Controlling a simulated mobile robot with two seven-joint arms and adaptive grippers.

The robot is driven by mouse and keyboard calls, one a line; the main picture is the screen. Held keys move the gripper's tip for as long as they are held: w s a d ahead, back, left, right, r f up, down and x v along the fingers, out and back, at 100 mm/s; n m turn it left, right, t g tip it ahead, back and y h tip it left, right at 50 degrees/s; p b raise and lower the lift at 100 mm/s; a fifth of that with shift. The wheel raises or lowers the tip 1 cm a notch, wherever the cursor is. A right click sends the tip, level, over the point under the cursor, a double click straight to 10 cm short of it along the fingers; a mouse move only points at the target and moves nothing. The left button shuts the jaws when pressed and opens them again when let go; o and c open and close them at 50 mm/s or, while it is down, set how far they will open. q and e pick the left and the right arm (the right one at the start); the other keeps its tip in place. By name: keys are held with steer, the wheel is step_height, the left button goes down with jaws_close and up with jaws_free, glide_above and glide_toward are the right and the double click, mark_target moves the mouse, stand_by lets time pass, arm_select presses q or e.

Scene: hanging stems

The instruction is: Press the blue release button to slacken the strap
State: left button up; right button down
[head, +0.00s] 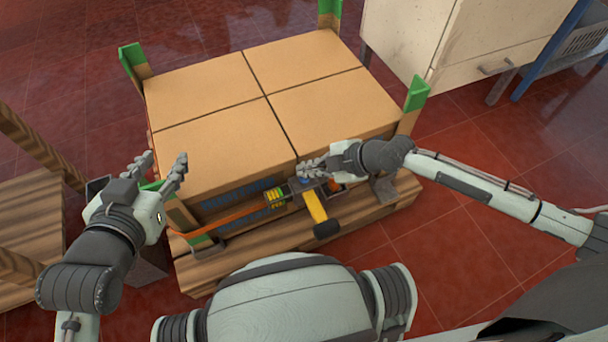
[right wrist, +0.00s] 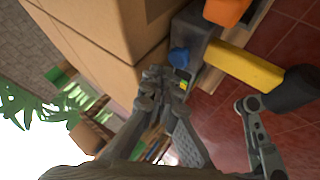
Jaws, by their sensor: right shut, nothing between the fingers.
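The blue release button (right wrist: 179,57) sits on a grey ratchet housing, just beyond the right fingertips in the right wrist view. In the head view the button (head: 305,181) shows only partly, just under the fingertips. My right gripper (head: 308,170) is shut and empty; its closed tips (right wrist: 160,84) look a little apart from the button, though contact is hard to judge. The ratchet has a yellow lever (head: 316,207) with a black grip. The orange strap (head: 238,219) runs left from it across the load's front. My left gripper (head: 165,163) is open and empty by the near left corner.
Cardboard boxes (head: 205,150) fill a wooden pallet (head: 290,258) with green-capped corner posts (head: 417,95). A cabinet (head: 450,40) stands at the back right. A wooden rack (head: 30,210) is at the left. Red tiled floor is free at the right.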

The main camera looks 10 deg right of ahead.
steer(key=shift+f+b, duration=0.3)
steer(key=shift+f, duration=0.15)
steer(key=shift+f+b, duration=0.5)
steer(key=shift+f, duration=0.15)
stand_by(0.6)
steer(key=shift+r, duration=0.1)
steer(key=shift+r+p, duration=0.85)
steer(key=shift+r, duration=0.1)
steer(key=shift+r, duration=0.1)
step_height(320, 180, up, 5)
steer(key=p, duration=0.4)
stand_by(0.8)
